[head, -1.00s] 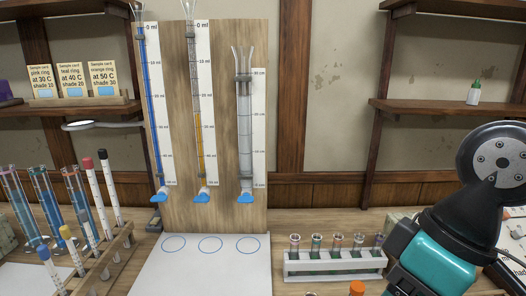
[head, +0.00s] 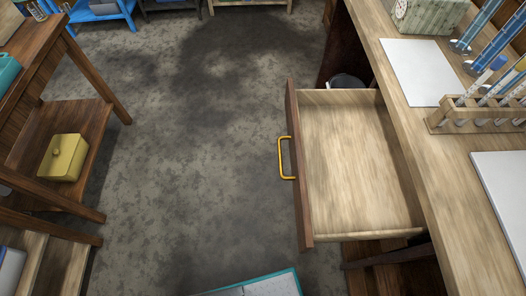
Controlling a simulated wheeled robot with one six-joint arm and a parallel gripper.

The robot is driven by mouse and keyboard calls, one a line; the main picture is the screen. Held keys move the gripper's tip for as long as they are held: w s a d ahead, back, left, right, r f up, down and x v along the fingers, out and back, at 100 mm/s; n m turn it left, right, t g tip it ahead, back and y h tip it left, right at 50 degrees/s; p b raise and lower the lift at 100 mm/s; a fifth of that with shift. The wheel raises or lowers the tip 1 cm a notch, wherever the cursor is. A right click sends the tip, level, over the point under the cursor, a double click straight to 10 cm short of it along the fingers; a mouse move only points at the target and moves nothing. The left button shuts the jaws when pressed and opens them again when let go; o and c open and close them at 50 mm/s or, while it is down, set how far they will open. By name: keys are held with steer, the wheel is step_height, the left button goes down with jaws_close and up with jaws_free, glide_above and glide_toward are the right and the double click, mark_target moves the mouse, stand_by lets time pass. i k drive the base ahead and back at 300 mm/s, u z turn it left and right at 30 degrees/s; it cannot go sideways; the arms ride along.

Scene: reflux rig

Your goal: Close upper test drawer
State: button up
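The drawer (head: 352,170) stands pulled out from the left side of the wooden bench (head: 440,150). It is open and its wooden inside looks empty. Its dark front panel (head: 297,165) faces left and carries a yellow handle (head: 286,158). I cannot tell from this view whether another drawer sits below it. My gripper is not in view now.
Grey floor (head: 200,140) is clear to the left of the drawer. A wooden shelf unit (head: 75,120) with a yellow box (head: 63,157) stands at the left. A tube rack (head: 450,118) and a white sheet (head: 415,72) are on the bench.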

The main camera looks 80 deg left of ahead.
mark_target(351, 179)
steer(key=u, duration=1.85)
steer(key=k, duration=1.1)
steer(key=u, duration=1.25)
steer(key=i, duration=1.25)
steer(key=z, duration=0.7)
steer(key=i, duration=0.35)
steer(key=z, duration=0.5)
